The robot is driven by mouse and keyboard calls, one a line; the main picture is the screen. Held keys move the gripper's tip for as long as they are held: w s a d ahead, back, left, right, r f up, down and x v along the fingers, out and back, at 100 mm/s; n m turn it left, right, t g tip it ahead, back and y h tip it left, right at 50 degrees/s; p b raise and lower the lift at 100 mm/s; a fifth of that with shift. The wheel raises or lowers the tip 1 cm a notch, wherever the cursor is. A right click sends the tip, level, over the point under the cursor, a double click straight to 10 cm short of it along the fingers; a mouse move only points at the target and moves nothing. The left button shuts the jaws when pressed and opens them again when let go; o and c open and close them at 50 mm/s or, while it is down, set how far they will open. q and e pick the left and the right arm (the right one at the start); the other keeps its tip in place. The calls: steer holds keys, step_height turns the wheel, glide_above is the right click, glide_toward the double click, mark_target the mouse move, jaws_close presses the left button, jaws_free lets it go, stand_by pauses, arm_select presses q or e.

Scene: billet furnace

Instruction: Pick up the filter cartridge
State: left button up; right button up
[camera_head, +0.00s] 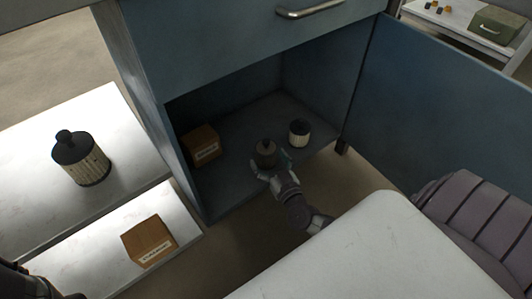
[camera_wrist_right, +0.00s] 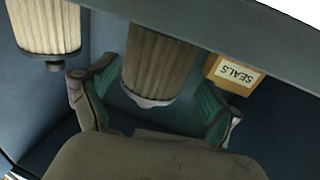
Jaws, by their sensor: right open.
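A pleated filter cartridge (camera_head: 266,149) with a dark top stands on the floor of the open blue cabinet (camera_head: 240,45). My right gripper (camera_head: 272,168) reaches in from the front and is right at it. In the right wrist view, the cartridge's pleated body (camera_wrist_right: 158,66) lies between the two spread green-padded fingers (camera_wrist_right: 155,100). The gripper is open, and small gaps show beside the cartridge. A second, paler pleated cartridge (camera_head: 299,133) stands just right and behind; it also shows in the wrist view (camera_wrist_right: 44,25).
A brown box (camera_head: 201,146) stands at the cabinet's left; the wrist view reads SEALS on a box label (camera_wrist_right: 236,75). The cabinet door (camera_head: 440,120) is open at right. A large cartridge (camera_head: 82,162) and another brown box (camera_head: 148,241) are on white surfaces at left.

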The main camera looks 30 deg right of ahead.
mark_target(262, 145)
steer(key=w+b, duration=0.2)
steer(key=w, duration=0.1)
steer(key=w+d+b, duration=0.1)
steer(key=shift+w+d+r, duration=0.1)
steer(key=shift+w+r, duration=0.15)
steer(key=shift+w, duration=0.15)
steer(key=shift+w+r, duration=0.15)
steer(key=shift+w, duration=0.15)
steer(key=shift+c, duration=0.2)
steer(key=c, duration=1.1)
